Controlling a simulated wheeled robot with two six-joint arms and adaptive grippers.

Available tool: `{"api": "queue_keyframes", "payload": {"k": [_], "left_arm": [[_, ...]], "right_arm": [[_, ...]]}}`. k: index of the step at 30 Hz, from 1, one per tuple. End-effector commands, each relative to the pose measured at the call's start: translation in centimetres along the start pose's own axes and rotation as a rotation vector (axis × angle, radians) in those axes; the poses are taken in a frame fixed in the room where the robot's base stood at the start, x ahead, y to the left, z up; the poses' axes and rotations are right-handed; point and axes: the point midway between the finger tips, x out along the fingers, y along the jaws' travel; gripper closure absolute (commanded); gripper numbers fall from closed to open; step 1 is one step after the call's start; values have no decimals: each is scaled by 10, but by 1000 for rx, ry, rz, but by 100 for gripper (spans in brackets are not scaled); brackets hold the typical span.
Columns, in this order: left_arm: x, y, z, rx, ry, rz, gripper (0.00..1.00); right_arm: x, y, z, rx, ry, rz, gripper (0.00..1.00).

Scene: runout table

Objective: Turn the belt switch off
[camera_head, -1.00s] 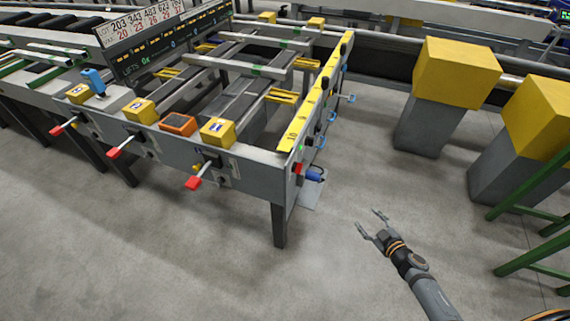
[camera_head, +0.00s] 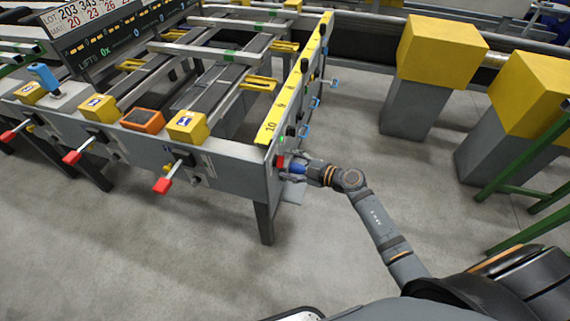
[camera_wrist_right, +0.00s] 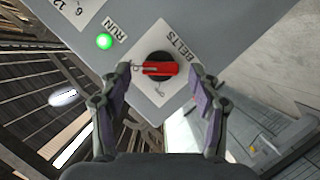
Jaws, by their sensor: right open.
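The belt switch (camera_wrist_right: 160,69) is a red bar knob on a round black base, on a grey panel marked BELTS. In the wrist view its bar lies nearly level across the picture, and a small label below is too small to read surely. In the head view the red switch (camera_head: 281,160) sits on the end face of the table frame. My right gripper (camera_wrist_right: 160,76) is open, one finger at each end of the knob, with no clear grip on it. It also shows in the head view (camera_head: 302,163) at the table corner. My left gripper is out of view.
A lit green RUN lamp (camera_wrist_right: 104,41) is beside the switch. A blue fitting (camera_head: 298,168) is close by my right gripper. Red-tipped levers (camera_head: 162,185) stick out along the front. Yellow-topped grey posts (camera_head: 437,50) stand to the right, with open floor between.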

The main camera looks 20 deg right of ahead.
Motion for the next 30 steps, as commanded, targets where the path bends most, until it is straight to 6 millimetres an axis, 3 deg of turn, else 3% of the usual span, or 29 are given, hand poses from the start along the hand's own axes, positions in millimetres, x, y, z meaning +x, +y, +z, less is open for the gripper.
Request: {"api": "queue_keyframes", "payload": {"k": [4, 12, 24, 30], "left_arm": [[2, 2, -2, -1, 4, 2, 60], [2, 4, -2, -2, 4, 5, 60], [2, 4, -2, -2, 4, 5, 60], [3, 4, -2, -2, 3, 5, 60]], "right_arm": [[14, -1, 0, 1, 1, -1, 38], [16, 0, 0, -1, 0, -2, 38], [15, 0, 0, -1, 0, -1, 91], [15, -1, 0, -11, 0, 3, 92]]}}
